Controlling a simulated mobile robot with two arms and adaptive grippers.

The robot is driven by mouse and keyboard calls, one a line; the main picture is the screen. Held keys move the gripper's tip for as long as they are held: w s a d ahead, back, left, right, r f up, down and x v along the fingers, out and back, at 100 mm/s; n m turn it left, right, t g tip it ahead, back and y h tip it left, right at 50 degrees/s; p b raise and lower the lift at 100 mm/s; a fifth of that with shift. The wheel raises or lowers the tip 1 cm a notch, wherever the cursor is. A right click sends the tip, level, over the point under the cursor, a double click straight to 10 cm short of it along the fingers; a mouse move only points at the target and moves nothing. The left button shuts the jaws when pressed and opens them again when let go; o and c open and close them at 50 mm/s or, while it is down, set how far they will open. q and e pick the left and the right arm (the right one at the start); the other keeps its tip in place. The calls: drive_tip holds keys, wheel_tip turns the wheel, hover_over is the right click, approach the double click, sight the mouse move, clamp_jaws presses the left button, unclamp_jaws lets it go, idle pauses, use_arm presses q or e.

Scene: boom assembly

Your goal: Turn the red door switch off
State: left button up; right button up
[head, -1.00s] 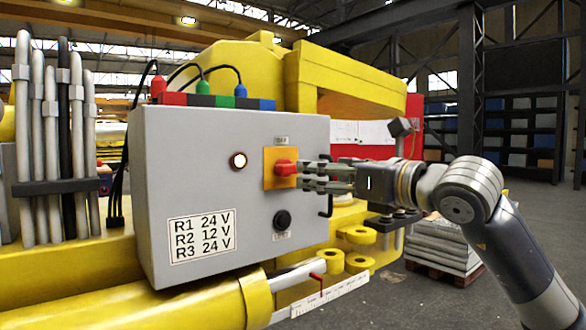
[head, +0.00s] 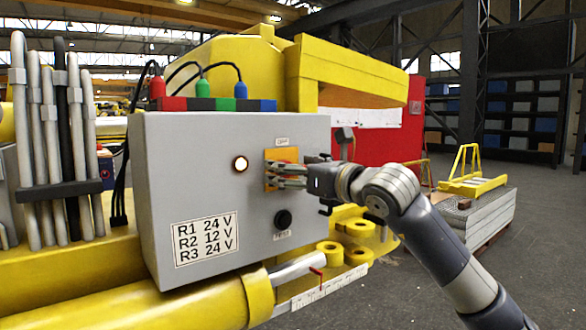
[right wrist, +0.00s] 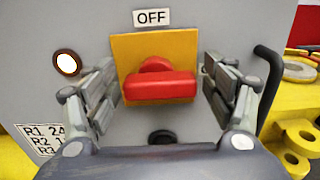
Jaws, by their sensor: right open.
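The red door switch (right wrist: 160,88) is a knob with a wide bar on a yellow square plate (right wrist: 124,52), on the front of a grey control box (head: 190,150). In the right wrist view its bar lies level, below an "OFF" label (right wrist: 152,17). My right gripper (right wrist: 159,70) is open, with one finger on each side of the bar and small gaps showing. In the head view the right gripper (head: 284,176) is at the box front and covers much of the switch. My left gripper is not in view.
A lit round lamp (head: 240,164) and a black knob (head: 283,220) are on the box front. A black handle (right wrist: 268,85) stands close to the right finger. Yellow machinery (head: 345,72) surrounds the box, and a loaded pallet (head: 480,215) stands at the right.

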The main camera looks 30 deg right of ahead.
drive_tip(key=c, duration=1.1)
drive_tip(key=shift+n, duration=0.3)
drive_tip(key=n+b, duration=0.1)
drive_tip(key=n, duration=0.2)
drive_tip(key=shift+n, duration=0.3)
drive_tip(key=n, duration=0.4)
drive_tip(key=shift+a+r+n+b, duration=0.1)
drive_tip(key=shift+n+b, duration=0.2)
drive_tip(key=n, duration=0.4)
drive_tip(key=shift+s+a, duration=0.1)
drive_tip(key=n, duration=0.5)
drive_tip(key=shift+a+n, duration=0.1)
drive_tip(key=shift+n, duration=0.2)
drive_tip(key=o, duration=1.1)
